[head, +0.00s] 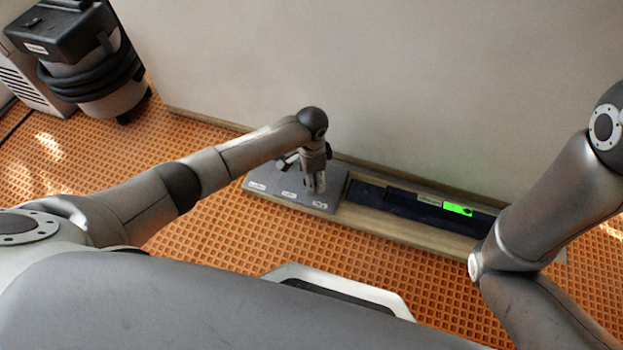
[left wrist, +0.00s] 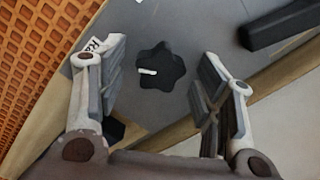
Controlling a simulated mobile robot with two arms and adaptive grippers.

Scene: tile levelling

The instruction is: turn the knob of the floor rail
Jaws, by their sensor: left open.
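The knob (left wrist: 160,68) is black and star-shaped with a white mark pointing left in the left wrist view. It sits on a grey plate (left wrist: 210,28), which also shows in the head view (head: 263,184) on a wooden rail (head: 400,228) along the wall. My left gripper (left wrist: 160,82) is open, its two fingers on either side of the knob with gaps to both. In the head view my left gripper (head: 318,183) is over the plate's right part and hides the knob. My right arm is at the right; its gripper is not in view.
A dark level with a lit green display (head: 458,209) lies on the rail to the right of the plate. A wall rises behind the rail. A vacuum cleaner (head: 100,85) stands at the top left. The orange waffle-patterned floor in front of the rail is mostly clear.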

